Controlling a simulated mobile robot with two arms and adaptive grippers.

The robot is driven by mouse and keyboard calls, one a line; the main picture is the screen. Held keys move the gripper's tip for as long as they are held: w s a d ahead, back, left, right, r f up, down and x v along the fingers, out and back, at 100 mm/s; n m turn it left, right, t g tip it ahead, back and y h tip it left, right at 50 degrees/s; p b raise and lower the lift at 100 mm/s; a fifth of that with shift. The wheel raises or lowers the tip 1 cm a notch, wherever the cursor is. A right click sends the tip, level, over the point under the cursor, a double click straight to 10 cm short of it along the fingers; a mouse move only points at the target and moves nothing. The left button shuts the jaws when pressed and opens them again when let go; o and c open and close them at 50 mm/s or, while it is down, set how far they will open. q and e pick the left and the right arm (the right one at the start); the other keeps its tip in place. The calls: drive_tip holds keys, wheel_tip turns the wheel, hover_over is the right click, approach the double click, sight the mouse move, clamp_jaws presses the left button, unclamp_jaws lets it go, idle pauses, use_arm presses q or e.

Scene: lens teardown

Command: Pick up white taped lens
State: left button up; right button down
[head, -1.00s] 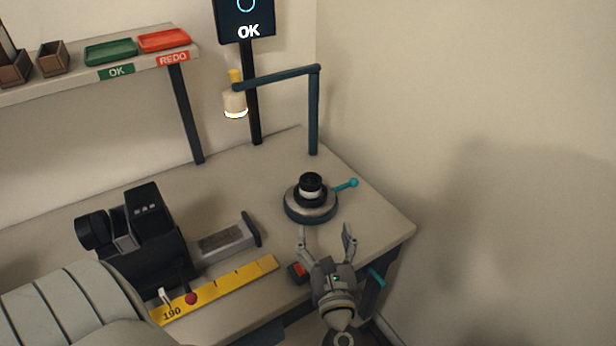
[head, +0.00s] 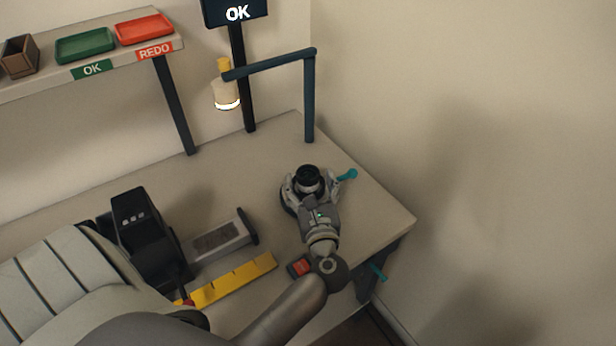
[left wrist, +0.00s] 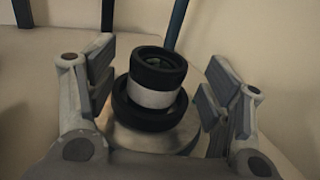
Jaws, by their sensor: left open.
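The white taped lens (head: 308,178) is a black lens with a white band around its middle. It stands upright on a round metal base with a teal handle (head: 347,175) near the right end of the bench. In the left wrist view the lens (left wrist: 153,97) sits between the open fingers, with a gap on each side. My left gripper (head: 311,187) is open around the lens, and it also shows in the left wrist view (left wrist: 158,95). The gripper hides part of the base (left wrist: 150,138). My right gripper is not in view.
A lamp (head: 226,94) hangs from a dark post behind the lens. Green (head: 86,45) and red (head: 145,28) trays sit on the shelf.

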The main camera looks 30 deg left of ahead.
sight(310, 182)
use_arm(q)
drive_tip(key=x, duration=0.2)
drive_tip(key=shift+w+a+r+p, duration=0.2)
drive_tip(key=shift+a+r+p, duration=0.05)
drive_tip(key=shift+r+p, duration=0.05)
drive_tip(key=shift+w+a+f, duration=0.1)
drive_tip(key=shift+w+a, duration=0.2)
drive_tip(key=c, duration=1.2)
